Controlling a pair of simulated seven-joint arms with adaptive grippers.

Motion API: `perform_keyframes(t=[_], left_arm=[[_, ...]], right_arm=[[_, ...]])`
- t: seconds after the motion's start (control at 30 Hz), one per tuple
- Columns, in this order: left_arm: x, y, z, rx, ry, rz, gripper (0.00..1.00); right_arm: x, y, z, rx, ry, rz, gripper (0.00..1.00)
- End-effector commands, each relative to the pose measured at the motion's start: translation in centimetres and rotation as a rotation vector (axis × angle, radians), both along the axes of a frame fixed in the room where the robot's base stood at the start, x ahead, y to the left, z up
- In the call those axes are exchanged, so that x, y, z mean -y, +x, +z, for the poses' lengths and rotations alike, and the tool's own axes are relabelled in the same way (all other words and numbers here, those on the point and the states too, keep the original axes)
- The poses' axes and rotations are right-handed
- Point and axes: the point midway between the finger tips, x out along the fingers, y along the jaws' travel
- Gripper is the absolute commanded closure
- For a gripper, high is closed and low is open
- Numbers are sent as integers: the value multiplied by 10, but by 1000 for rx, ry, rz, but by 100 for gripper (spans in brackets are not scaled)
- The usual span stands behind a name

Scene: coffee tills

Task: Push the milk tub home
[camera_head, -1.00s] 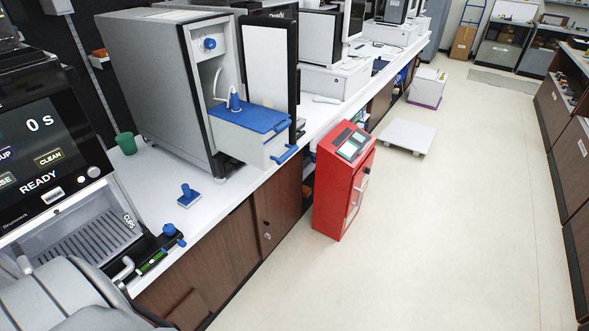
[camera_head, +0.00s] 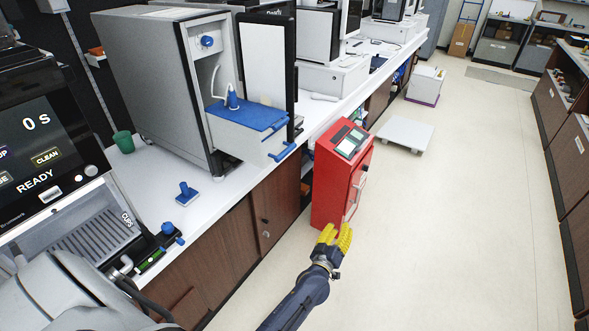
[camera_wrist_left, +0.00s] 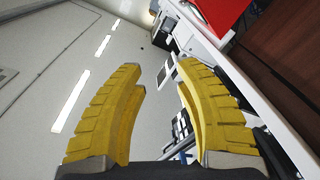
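The milk tub (camera_head: 246,130) is a white drawer-like box with a blue lid (camera_head: 250,113) and a blue front handle (camera_head: 281,153). It sticks out of the open milk fridge (camera_head: 165,85) on the counter. A white tube runs down to a blue fitting on the lid. My left gripper (camera_head: 334,236), with yellow fingers, is over the floor in front of the red cabinet, below and to the right of the tub, apart from it. In the left wrist view its fingers (camera_wrist_left: 160,95) are spread with nothing between them. My right gripper is not in view.
A red floor cabinet (camera_head: 341,185) stands against the counter below the tub's right side. The fridge's white door (camera_head: 266,65) stands open beside the tub. A blue tamper (camera_head: 187,192) and green cup (camera_head: 124,141) are on the counter (camera_head: 160,180). The floor on the right is clear.

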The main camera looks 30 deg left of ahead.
Motion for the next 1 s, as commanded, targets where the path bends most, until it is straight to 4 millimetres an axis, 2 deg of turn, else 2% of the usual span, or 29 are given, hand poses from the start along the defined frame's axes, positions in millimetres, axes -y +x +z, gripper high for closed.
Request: perform_keyframes(t=[0.03, 0.13, 0.23, 0.3, 0.4, 0.47, 0.53, 0.63, 0.83, 1.0], left_arm=[[-7, 8, 34, 67, -48, 35, 67], [-26, 17, 96, 192, -149, 113, 67], [-49, 17, 156, 313, -265, 199, 67], [-69, 11, 197, 395, -362, 266, 67], [-101, -5, 248, 499, -528, 373, 67], [-122, -19, 269, 540, -640, 442, 67], [-140, -34, 280, 554, -754, 511, 67], [-155, -49, 279, 529, -876, 586, 67], [-163, -56, 255, 427, -954, 683, 67], [-166, -55, 251, 404, -923, 705, 67]], right_arm=[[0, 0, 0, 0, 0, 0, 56], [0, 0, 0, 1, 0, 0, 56], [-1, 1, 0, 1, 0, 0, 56], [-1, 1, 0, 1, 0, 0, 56], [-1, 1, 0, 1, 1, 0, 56], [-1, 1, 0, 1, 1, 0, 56], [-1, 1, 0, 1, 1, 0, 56], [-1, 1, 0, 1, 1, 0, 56], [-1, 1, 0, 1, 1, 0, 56], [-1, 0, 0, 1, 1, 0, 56]])
